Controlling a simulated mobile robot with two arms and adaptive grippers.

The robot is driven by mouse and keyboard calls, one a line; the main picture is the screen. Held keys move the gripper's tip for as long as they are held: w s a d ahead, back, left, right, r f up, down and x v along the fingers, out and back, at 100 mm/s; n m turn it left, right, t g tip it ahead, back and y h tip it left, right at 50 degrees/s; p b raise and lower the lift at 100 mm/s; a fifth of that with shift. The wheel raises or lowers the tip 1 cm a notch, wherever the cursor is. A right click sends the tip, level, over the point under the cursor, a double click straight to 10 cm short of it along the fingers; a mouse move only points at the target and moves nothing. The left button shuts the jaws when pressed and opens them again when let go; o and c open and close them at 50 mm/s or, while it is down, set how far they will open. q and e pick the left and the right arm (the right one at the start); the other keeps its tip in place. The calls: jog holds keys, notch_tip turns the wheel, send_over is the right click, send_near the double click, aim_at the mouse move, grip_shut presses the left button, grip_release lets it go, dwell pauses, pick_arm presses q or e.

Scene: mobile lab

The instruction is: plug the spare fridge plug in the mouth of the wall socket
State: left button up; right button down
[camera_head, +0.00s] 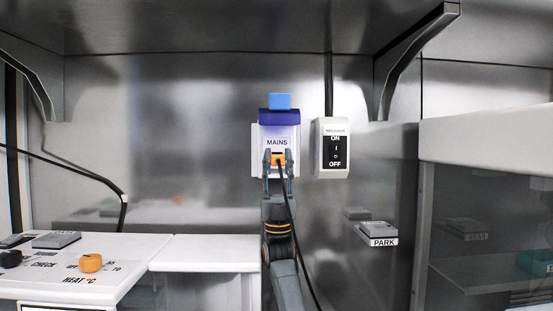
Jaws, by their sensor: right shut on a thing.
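The wall socket (291,132) is a white box marked MAINS, with a dark blue band along its top and a lighter blue block above. My right gripper (278,164) is in front of the socket's lower part, its arm coming up from below. A black cable runs down from the plug past my wrist. The socket's mouth is hidden behind the plug and fingers, so I cannot tell how far in the plug is. My left gripper is not in view.
An ON/OFF switch box (333,148) is close to the right of the socket. A PARK holder (378,234) sticks out lower right. A white counter (205,254) and a panel with an orange knob (90,262) are at left. A shelf overhangs above.

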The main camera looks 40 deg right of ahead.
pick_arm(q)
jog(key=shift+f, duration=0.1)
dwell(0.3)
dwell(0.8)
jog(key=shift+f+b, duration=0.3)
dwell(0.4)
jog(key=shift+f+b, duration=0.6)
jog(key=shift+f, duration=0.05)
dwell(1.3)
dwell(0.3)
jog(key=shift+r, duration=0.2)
